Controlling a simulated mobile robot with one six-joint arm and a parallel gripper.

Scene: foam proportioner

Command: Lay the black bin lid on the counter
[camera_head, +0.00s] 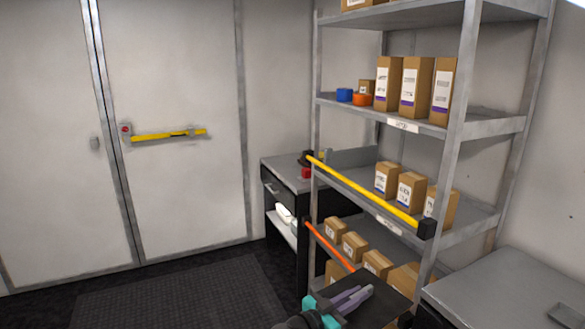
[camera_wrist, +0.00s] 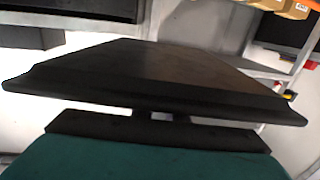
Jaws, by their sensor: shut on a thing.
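The black bin lid (camera_head: 385,307) shows at the bottom of the head view, in front of the lower shelf. It fills much of the wrist view (camera_wrist: 165,65) as a broad dark slab with a flared near edge. My gripper (camera_head: 362,294) is shut on the lid, and its teal and purple parts show beside the lid's left side. The exact contact of the fingers is hard to make out. A grey-topped counter (camera_head: 515,290) stands at the lower right. A smaller grey-topped counter (camera_head: 275,166) stands at the back, left of the shelves; I cannot tell which one the task means.
A metal shelf rack (camera_head: 470,70) with several cardboard boxes stands close beyond the lid. A yellow bar (camera_head: 365,190) and an orange bar (camera_head: 330,246) run along its shelves. A dark floor mat (camera_head: 200,295) lies at left, clear of objects. The right counter's visible top is mostly bare.

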